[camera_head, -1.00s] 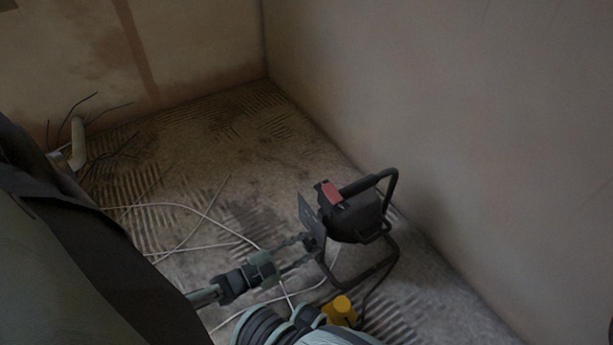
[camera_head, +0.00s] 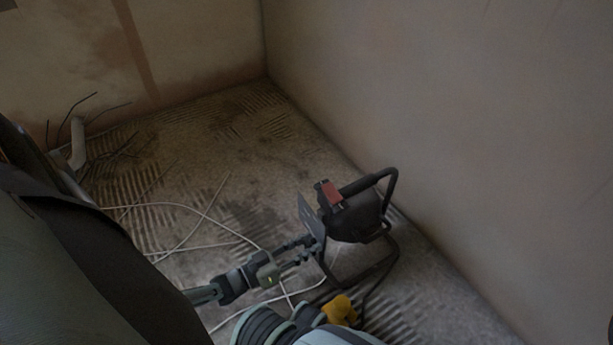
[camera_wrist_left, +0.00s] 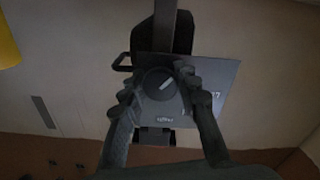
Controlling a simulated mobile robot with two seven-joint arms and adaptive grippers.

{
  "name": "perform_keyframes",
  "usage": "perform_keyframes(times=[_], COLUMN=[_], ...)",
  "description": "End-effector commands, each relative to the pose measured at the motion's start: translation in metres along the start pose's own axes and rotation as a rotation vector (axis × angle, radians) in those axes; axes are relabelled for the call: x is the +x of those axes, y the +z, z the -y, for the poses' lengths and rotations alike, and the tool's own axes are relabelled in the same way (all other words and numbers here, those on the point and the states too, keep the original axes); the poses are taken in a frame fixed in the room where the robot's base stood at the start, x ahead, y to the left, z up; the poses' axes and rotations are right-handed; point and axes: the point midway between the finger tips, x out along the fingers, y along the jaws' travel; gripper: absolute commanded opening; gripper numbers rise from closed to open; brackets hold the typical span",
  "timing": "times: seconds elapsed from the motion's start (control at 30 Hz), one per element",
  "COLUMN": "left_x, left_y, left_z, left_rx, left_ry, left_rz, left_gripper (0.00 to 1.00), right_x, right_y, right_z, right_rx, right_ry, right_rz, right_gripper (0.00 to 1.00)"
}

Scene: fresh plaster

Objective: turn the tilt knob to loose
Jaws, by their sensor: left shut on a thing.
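The tilt knob (camera_wrist_left: 158,84) is a round dark dial with a pale pointer line, in the left wrist view. It sits on a dark plate (camera_wrist_left: 222,72) with small pale lettering, too blurred to read surely. My left gripper (camera_wrist_left: 153,90) has its fingers on either side of the knob and is shut on it. In the head view the knob is hidden, and my left gripper (camera_head: 310,247) reaches the near left side of a black floor device (camera_head: 355,217) with a red part (camera_head: 331,194) and tube frame. My right gripper is not in view.
A plain wall (camera_head: 460,150) stands close behind and right of the device. Pale cables (camera_head: 190,232) lie loose on the ridged floor. A yellow object (camera_head: 340,310) is near the frame's foot. A pale pipe (camera_head: 77,143) with dark wires stands at left.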

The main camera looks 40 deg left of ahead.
Motion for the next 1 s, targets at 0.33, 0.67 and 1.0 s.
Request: perform_keyframes(times=[0.33, 0.67, 1.0], left_x=[-0.0011, -0.0012, -0.0012], left_y=[0.0005, 0.0005, 0.0006], left_z=[-0.0002, -0.0001, -0.0001], left_rx=[-0.152, -0.185, -0.185], left_ry=[0.000, 0.000, -0.001], left_rz=[0.002, 0.002, 0.001], left_gripper=[0.02, 0.02, 0.41], right_x=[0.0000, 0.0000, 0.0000], right_y=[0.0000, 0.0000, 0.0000], right_z=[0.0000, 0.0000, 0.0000], right_rx=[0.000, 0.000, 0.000], right_ry=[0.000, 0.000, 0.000], right_rz=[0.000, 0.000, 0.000], right_gripper=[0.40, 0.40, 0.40])
